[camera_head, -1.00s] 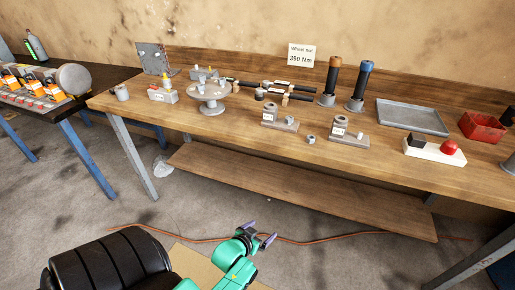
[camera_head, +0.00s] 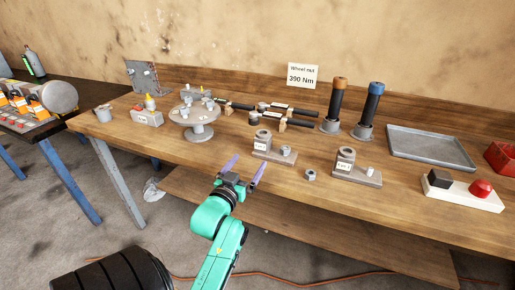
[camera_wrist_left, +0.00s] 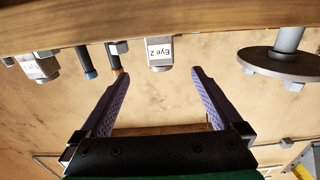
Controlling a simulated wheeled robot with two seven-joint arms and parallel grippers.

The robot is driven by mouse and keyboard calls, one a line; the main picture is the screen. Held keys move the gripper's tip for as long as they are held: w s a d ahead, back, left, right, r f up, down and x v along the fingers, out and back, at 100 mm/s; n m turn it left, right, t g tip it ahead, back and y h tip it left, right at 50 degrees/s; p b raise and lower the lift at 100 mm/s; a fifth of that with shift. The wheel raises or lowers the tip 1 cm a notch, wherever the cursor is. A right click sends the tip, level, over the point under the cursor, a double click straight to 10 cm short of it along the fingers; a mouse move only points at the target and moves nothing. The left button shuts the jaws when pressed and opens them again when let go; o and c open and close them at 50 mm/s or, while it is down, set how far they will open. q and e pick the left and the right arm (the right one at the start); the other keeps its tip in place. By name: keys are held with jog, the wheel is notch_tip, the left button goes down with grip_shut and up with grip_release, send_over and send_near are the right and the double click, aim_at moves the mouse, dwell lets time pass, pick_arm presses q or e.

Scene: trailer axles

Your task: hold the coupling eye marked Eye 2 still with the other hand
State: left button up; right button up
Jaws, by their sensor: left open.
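The coupling eye marked Eye 2 (camera_head: 262,140) is a grey block with a ring top and white label, standing upright on its plate on the wooden bench. In the left wrist view, Eye 2 (camera_wrist_left: 160,58) appears upside down, beyond and between the fingertips. My left gripper (camera_head: 246,166) is open and empty, in front of the bench edge and short of Eye 2, with a gap between them. Its purple fingers (camera_wrist_left: 156,74) show spread in the wrist view. My right gripper is not in view.
A second coupling eye (camera_head: 345,163) stands to the right, with a loose nut (camera_head: 309,175) between them. A round grey stand (camera_head: 194,116) is to the left. Two dark posts (camera_head: 335,105), a grey tray (camera_head: 430,147) and a button box (camera_head: 463,190) lie farther right.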

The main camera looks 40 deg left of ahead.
aim_at(260, 147)
pick_arm(q)
jog(key=x, duration=0.5)
jog(key=shift+w+a+f, duration=0.1)
jog(key=shift+w+f, duration=0.05)
jog(key=shift+f, duration=0.05)
jog(key=x, duration=0.5)
jog(key=shift+w+f+p, duration=0.15)
jog(key=shift+p, duration=0.2)
jog(key=shift+w+a, duration=0.2)
jog(key=shift+w, duration=0.3)
jog(key=shift+f, duration=0.1)
grip_shut()
jog(key=c, duration=0.7)
grip_release()
grip_shut()
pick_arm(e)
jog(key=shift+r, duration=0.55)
pick_arm(q)
jog(key=shift+f, duration=0.1)
